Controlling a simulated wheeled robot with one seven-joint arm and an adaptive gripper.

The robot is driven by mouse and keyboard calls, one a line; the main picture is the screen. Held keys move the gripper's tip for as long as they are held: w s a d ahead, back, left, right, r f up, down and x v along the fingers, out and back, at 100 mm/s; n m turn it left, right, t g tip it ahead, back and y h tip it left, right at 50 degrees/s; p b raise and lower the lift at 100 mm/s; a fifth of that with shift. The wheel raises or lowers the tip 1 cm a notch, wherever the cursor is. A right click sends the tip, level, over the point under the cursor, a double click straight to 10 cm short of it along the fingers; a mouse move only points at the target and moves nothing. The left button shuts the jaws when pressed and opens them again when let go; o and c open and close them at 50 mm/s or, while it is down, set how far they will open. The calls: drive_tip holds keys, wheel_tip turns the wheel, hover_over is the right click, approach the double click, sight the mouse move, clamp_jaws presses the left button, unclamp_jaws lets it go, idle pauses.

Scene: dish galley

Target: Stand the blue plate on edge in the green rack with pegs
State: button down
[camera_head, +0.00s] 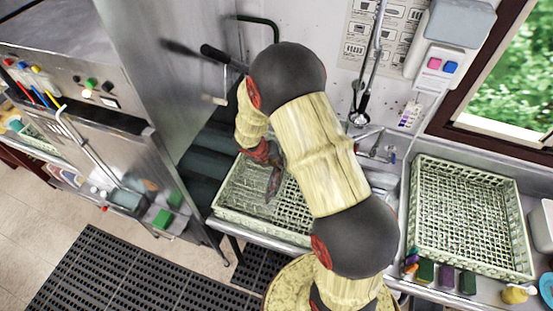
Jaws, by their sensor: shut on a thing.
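My gripper (272,189) points down over the left pale green rack (228,212), low and close to its mesh floor. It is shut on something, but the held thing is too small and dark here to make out. A second pale green rack (412,240) sits on the counter at the right and looks empty. I cannot tell from this view which rack has pegs.
A steel dish machine (165,70) stands left of the left rack. A faucet (370,142) and hanging sprayer (358,112) are behind, between the racks. Sponges (446,277) and small bottles line the right counter's front edge. Black mats (110,275) lie on the floor.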

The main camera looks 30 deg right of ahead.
wheel_tip(320, 180, down, 4)
drive_tip(key=b, duration=0.4)
drive_tip(key=shift+w+a+f, duration=0.1)
drive_tip(key=shift+a+f, duration=0.05)
drive_tip(key=shift+f, duration=0.1)
wheel_tip(320, 180, down, 6)
drive_tip(key=b, duration=0.5)
drive_tip(key=shift+r, duration=0.2)
drive_tip(key=c, duration=1.9)
unclamp_jaws()
drive_tip(key=v, duration=1.2)
